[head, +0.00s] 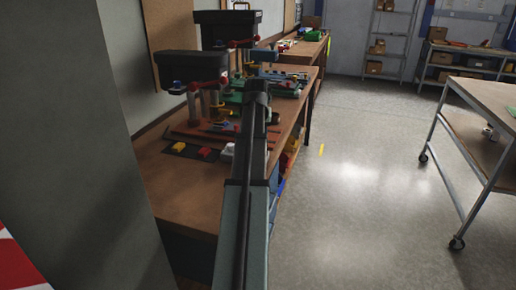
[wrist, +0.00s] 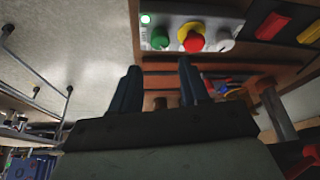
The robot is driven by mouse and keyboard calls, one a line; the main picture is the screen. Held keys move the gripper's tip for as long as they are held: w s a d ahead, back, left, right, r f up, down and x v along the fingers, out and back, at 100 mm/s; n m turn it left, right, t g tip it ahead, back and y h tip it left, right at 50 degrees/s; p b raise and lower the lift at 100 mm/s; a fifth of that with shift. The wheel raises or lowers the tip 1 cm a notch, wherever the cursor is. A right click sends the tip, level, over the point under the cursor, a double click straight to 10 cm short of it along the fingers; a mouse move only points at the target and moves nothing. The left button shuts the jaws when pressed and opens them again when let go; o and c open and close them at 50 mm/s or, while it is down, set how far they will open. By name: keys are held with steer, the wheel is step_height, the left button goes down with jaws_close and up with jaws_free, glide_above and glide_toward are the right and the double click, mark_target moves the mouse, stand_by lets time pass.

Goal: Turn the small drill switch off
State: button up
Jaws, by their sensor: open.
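A pale control box (wrist: 180,15) is at the top of the wrist view. On it are a lit green lamp (wrist: 146,19), a green button (wrist: 160,38), a red mushroom button on a yellow base (wrist: 193,40) and a pale grey knob (wrist: 220,41). My gripper (wrist: 160,74) is open and empty, its fingertips apart, just below the buttons in the picture. I cannot tell whether it touches any. In the head view two drill presses, a nearer one (head: 192,65) and a farther one (head: 227,28), stand on the bench; my arm hides the gripper there.
The wooden bench (head: 185,195) runs along the left wall. A red block (head: 207,154) and a yellow block (head: 179,147) lie on a dark mat near the box. A wheeled table (head: 485,150) is at right, with open floor between.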

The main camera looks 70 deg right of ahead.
steer(key=x, duration=0.9)
steer(key=shift+d+f, duration=0.2)
steer(key=shift+f, duration=0.1)
steer(key=shift+c, duration=0.3)
steer(key=c, duration=0.7)
steer(key=shift+m, duration=0.4)
steer(key=m+g, duration=0.1)
steer(key=m, duration=0.1)
steer(key=m+g, duration=0.1)
steer(key=m, duration=0.1)
steer(key=shift+w+m, duration=0.25)
steer(key=shift+m, duration=0.15)
steer(key=m+g, duration=0.1)
steer(key=m, duration=0.2)
steer(key=m+g+y, duration=0.1)
steer(key=m, duration=0.2)
steer(key=shift+w+d, duration=0.1)
steer(key=shift+m+g, duration=0.3)
steer(key=o, duration=0.8)
steer(key=shift+c, duration=0.2)
